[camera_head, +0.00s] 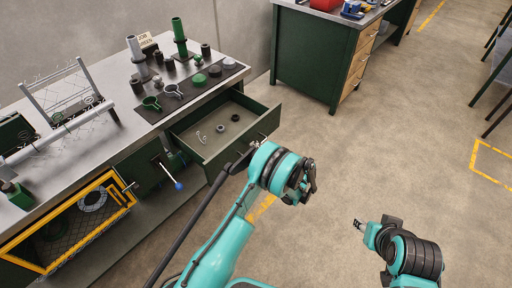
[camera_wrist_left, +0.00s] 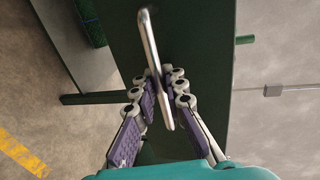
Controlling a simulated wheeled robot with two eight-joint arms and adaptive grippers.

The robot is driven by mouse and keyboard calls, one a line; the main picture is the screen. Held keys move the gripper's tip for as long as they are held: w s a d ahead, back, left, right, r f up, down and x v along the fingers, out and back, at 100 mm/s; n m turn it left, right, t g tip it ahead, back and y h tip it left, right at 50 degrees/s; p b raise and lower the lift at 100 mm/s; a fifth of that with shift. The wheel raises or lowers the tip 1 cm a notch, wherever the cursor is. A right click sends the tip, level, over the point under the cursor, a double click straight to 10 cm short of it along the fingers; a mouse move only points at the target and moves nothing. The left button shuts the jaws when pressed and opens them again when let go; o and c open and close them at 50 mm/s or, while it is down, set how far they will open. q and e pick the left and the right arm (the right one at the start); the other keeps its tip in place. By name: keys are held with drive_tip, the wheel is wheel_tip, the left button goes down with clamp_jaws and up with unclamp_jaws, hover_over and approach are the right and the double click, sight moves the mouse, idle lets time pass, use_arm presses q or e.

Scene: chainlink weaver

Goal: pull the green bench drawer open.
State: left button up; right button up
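The green bench drawer (camera_head: 207,154) is pulled out from under the steel bench top in the head view. Its inside shows, with a few small parts on its floor. My left gripper (camera_head: 257,144) is at the drawer's front, by its handle. In the left wrist view the metal bar handle (camera_wrist_left: 148,40) runs between the purple pads of my left gripper (camera_wrist_left: 160,82), which are closed in on it from both sides. The drawer's green front (camera_wrist_left: 195,50) lies behind the handle. My right gripper (camera_head: 359,225) is over bare floor, away from the drawer; its fingers are too small to read.
The bench top (camera_head: 110,130) carries a wire rack (camera_head: 62,95), green and grey cylinders, and a dark mat (camera_head: 190,92) with rings and discs. A yellow-framed mesh bin (camera_head: 75,225) is below at left. Another green bench (camera_head: 315,60) stands behind.

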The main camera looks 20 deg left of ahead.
use_arm(q)
drive_tip(key=shift+o, duration=1.2)
drive_tip(key=v, duration=1.2)
